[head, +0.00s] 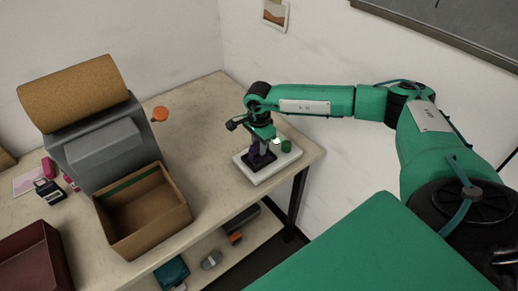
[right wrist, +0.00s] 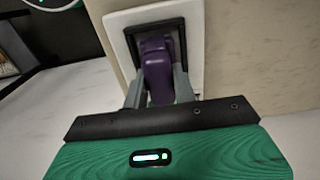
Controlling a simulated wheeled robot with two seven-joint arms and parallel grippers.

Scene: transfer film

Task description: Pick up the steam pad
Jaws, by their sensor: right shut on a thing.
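The steam pad, a dark purple piece (head: 259,163), stands on a white board at the right end of the table. It also shows purple and rounded in the right wrist view (right wrist: 157,72). My right gripper (head: 260,148) reaches down from above with its two fingers closed on the sides of the purple piece. Around the piece lies a dark square frame (right wrist: 132,45) on the white board (head: 288,158). I cannot tell whether the piece touches the board. Its lower part is partly hidden. My left gripper is in no view.
A green round piece (head: 286,146) sits on the white board near my gripper. An open cardboard box (head: 174,213) and a grey machine (head: 105,150) with a cork roll (head: 75,93) stand to the left. An orange disc (head: 160,114) is behind. A lower shelf (head: 225,262) holds several things.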

